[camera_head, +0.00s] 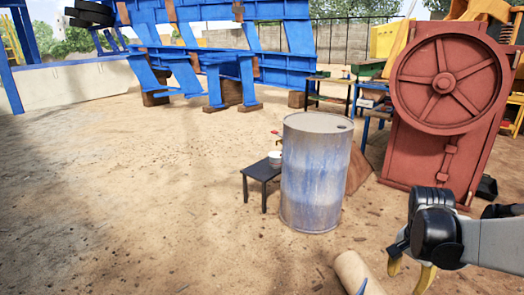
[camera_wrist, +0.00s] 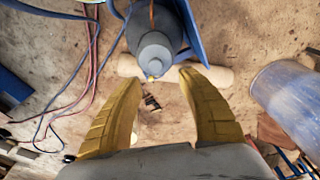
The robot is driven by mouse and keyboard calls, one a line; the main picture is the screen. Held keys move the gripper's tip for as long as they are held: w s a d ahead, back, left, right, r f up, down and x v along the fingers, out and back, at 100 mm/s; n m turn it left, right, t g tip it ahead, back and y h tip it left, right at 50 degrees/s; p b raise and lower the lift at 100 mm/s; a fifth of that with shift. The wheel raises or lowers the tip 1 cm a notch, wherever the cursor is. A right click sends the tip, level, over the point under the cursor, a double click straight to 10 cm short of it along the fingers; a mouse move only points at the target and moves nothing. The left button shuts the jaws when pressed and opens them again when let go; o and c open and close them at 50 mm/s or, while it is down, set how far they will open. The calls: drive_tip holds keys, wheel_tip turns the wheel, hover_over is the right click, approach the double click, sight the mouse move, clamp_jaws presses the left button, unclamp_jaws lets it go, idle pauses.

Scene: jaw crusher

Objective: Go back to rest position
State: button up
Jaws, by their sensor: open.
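My gripper (camera_head: 409,278) hangs at the lower right of the head view, its yellow fingers pointing down. In the wrist view my gripper (camera_wrist: 160,80) shows two curved yellow fingers spread apart with nothing held between them. My arm reaches in from the right edge of the head view. The task line names no object.
A worn blue-grey barrel (camera_head: 314,175) stands left of my gripper, apart from it; it also shows in the wrist view (camera_wrist: 292,105). A tan roll (camera_head: 357,273) lies below. A small black table (camera_head: 262,169) and red crusher (camera_head: 440,140) stand nearby. Sandy ground at left is clear.

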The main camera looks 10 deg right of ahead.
drive_tip(key=s+a+r+n+t, duration=0.2)
drive_tip(key=a+n, duration=0.2)
drive_tip(key=a, duration=0.4)
drive_tip(key=s+a+r+n+t+y, duration=0.1)
drive_tip(key=s+a+r+n+t, duration=0.1)
drive_tip(key=a, duration=0.6)
drive_tip(key=s+a+r+n+t, duration=0.2)
drive_tip(key=s+a+r+n, duration=0.1)
drive_tip(key=a+n, duration=0.4)
drive_tip(key=shift+a+r, duration=0.45)
drive_tip(key=shift+r, duration=0.1)
